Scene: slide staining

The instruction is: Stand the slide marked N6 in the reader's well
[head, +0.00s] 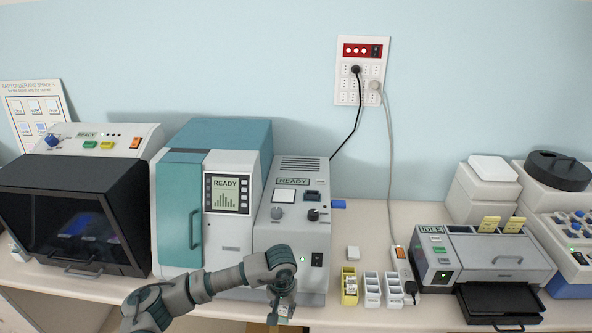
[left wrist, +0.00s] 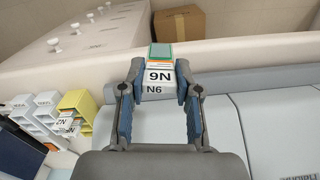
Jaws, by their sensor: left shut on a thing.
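My left gripper (head: 282,306) is low in front of the grey READY unit (head: 291,245), near the bench's front edge. In the left wrist view the gripper (left wrist: 157,90) is shut on the slide marked N6 (left wrist: 159,76). The slide has a white label end reading N6, with green and orange bands beyond it. In the head view the slide is too small to make out. The grey unit has a small dark opening (head: 311,195) on top; I cannot tell whether it is the reader's well. My right gripper is not in view.
A teal READY cabinet (head: 181,205) stands left of the grey unit. To the right are a yellow rack (head: 349,288) and white racks (head: 372,292), then an IDLE machine (head: 490,258) with a dark tray (head: 500,303). The left wrist view shows a cardboard box (left wrist: 180,24).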

